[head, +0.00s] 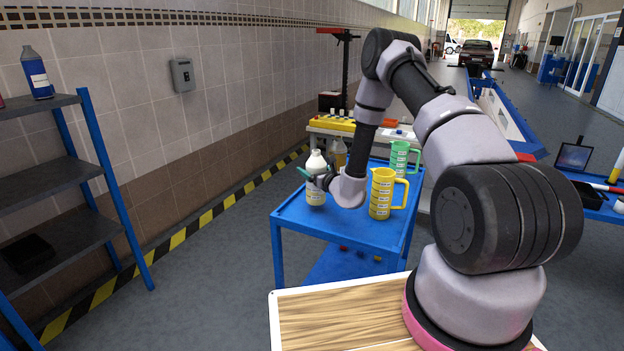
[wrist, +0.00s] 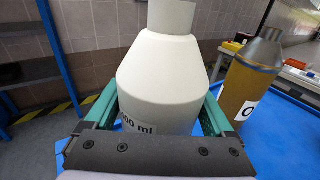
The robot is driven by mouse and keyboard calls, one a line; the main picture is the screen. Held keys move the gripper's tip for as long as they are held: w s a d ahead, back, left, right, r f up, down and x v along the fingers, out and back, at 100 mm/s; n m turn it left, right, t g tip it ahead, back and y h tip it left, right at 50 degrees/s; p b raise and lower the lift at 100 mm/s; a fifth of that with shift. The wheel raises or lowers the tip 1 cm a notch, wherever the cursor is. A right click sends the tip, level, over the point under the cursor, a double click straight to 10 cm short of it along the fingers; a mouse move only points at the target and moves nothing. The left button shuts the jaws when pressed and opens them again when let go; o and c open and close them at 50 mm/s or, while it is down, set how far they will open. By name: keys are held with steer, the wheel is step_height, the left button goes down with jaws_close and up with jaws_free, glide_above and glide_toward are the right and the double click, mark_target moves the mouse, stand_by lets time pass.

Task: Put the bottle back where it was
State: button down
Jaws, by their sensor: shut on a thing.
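A white bottle (head: 316,166) with a label stands upright at the left side of the blue cart top (head: 345,231). My gripper (head: 318,180) is shut around its body. In the wrist view the white bottle (wrist: 166,75) fills the middle, with a "00 ml" marking at its lower left and green fingers on both sides. The bottle's base is hidden in the wrist view. I cannot tell whether it touches the cart top.
A yellow jug (head: 381,195) and a green jug (head: 399,157) stand on the cart to the right. A yellow-brown bottle (wrist: 251,76) is close on the right in the wrist view. A dark shelf (head: 50,180) with a blue bottle (head: 37,73) stands at far left.

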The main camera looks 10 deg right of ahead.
steer(key=shift+f, duration=1.55)
jaws_free()
